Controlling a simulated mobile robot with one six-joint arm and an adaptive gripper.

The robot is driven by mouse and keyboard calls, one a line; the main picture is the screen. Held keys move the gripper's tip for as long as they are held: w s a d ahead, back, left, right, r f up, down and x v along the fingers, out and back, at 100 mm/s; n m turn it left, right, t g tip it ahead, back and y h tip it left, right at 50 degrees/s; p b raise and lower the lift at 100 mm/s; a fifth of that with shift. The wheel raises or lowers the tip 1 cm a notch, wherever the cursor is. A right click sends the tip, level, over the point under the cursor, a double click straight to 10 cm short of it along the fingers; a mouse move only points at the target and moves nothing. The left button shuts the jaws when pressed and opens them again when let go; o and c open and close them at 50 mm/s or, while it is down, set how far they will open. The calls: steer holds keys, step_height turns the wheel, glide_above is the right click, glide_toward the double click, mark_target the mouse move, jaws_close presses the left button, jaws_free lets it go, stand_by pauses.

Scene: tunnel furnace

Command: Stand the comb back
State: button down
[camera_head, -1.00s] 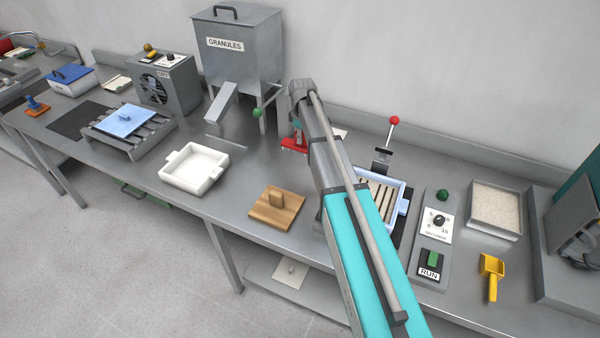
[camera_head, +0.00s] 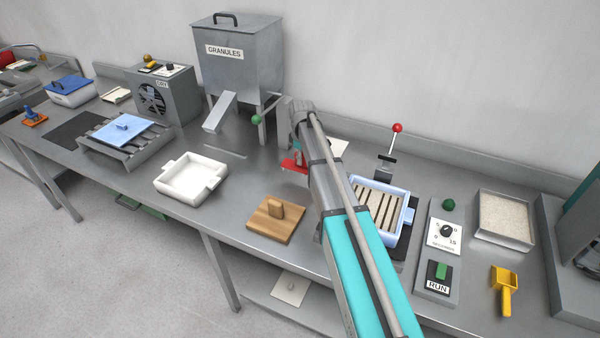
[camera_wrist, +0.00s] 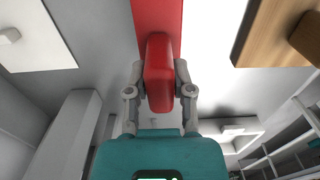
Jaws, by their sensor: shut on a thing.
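My gripper (camera_wrist: 160,88) is shut on the red handle of the comb (camera_wrist: 159,65) in the wrist view, one finger on each side. A wider red part of the comb runs away beyond the handle to the top edge. In the head view a red part of the comb (camera_head: 292,165) shows just left of my arm, in front of the granules hopper. My arm hides the gripper and most of the comb there. No teeth can be made out. Whether the comb touches the bench is unclear.
A wooden block with a grip (camera_head: 276,219) and a white tray (camera_head: 190,178) stand left of my arm. Right of it are a blue slatted tray (camera_head: 402,228), a red-knobbed lever (camera_head: 397,128), the RUN panel (camera_head: 440,250) and a yellow scoop (camera_head: 505,288). The granules hopper (camera_head: 235,65) stands behind.

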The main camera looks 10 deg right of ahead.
mark_target(302, 166)
steer(key=shift+f, duration=0.4)
steer(key=shift+f+b, duration=1.8)
steer(key=shift+b, duration=0.2)
steer(key=shift+f, duration=0.15)
steer(key=shift+c, duration=2.4)
jaws_free()
steer(key=shift+r, duration=0.3)
step_height(302, 166, up, 12)
steer(key=p, duration=1.2)
steer(key=shift+f, duration=0.1)
